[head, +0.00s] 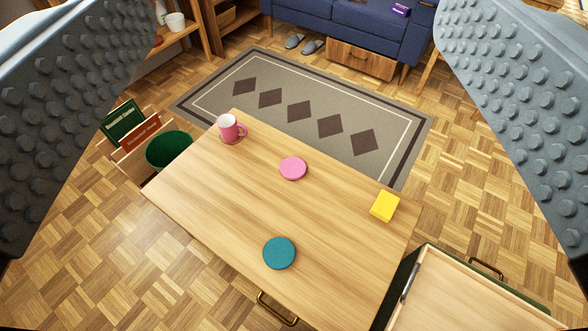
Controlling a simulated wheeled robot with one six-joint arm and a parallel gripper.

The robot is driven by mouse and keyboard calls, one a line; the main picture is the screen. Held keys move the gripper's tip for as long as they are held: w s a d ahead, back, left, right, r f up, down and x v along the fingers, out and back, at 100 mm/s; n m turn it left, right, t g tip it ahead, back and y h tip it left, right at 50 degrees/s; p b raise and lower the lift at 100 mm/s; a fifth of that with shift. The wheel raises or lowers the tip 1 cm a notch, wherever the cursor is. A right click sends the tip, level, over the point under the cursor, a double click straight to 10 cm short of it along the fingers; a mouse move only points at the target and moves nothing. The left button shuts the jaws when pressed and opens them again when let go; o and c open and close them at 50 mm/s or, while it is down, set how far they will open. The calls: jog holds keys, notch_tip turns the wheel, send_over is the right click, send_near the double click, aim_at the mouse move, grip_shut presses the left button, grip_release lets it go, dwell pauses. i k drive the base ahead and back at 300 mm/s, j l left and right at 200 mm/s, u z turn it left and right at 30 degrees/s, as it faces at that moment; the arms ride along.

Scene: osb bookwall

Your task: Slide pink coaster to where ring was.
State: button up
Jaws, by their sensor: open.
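A round pink coaster (293,168) lies flat near the middle of the wooden table (215,205), toward its far edge. My gripper (295,110) is open, with its two grey studded fingers at the far left and far right of the head view. It is empty and looks down from above the table, apart from the coaster. No ring can be made out on the table.
A pink mug (229,129) stands at the table's far left corner, a yellow block (384,206) near the right edge, a teal coaster (279,253) near the front. An open drawer (460,300) is at lower right. Clear tabletop lies between these things.

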aim_at(292, 168)
jog(key=j+z, duration=0.15)
jog(key=j, duration=1.3)
jog(key=i+j+z, duration=0.1)
jog(key=i+j, duration=0.4)
jog(key=i, duration=0.15)
